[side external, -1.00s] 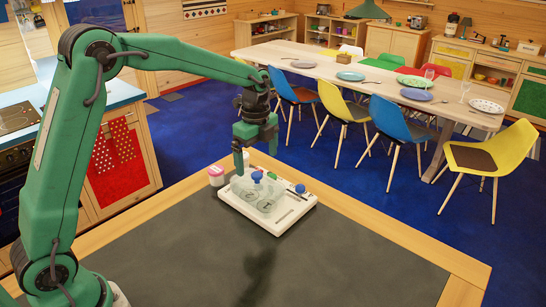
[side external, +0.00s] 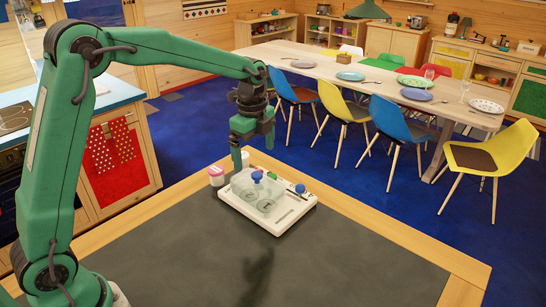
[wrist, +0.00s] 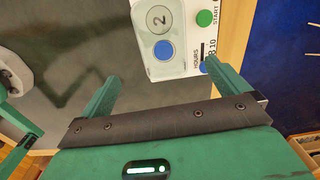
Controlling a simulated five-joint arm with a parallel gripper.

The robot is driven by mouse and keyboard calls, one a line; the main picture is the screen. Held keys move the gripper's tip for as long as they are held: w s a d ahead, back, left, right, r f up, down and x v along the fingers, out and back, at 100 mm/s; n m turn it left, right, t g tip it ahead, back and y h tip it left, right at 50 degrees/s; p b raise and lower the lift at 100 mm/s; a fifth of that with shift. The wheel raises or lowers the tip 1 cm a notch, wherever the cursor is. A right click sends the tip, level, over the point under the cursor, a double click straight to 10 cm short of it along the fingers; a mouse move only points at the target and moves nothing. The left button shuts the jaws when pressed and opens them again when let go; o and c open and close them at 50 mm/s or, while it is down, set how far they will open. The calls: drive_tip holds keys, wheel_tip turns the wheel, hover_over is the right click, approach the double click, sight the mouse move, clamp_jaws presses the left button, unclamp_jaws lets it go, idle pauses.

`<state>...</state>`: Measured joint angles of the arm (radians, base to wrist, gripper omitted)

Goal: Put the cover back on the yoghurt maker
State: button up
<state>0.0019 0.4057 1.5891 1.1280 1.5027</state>
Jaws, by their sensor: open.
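The yoghurt maker (side external: 290,213) is a white base with controls along its right side, near the back edge of the dark worktop. The clear cover (side external: 248,190) with a blue knob (side external: 257,177) stands on the base, over numbered round lids that show through it; I cannot tell if it is fully seated. My gripper (side external: 239,160) is open and empty, above and just left of the knob and apart from it.
A pink-and-white jar (side external: 216,175) stands left of the yoghurt maker. The base has a green START button (wrist: 204,18) and an HOURS slider (wrist: 205,68). The worktop's front (side external: 340,265) is clear. A dining table and chairs stand beyond.

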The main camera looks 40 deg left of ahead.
drive_tip(key=s+r+n+t, duration=0.3)
drive_tip(key=s+r+n, duration=0.6)
drive_tip(key=s, duration=0.5)
drive_tip(key=s+f+n+t, duration=0.1)
drive_tip(key=s+n+t, duration=0.1)
drive_tip(key=s+n, duration=0.6)
drive_tip(key=shift+s+f, duration=0.4)
drive_tip(key=shift+s, duration=1.75)
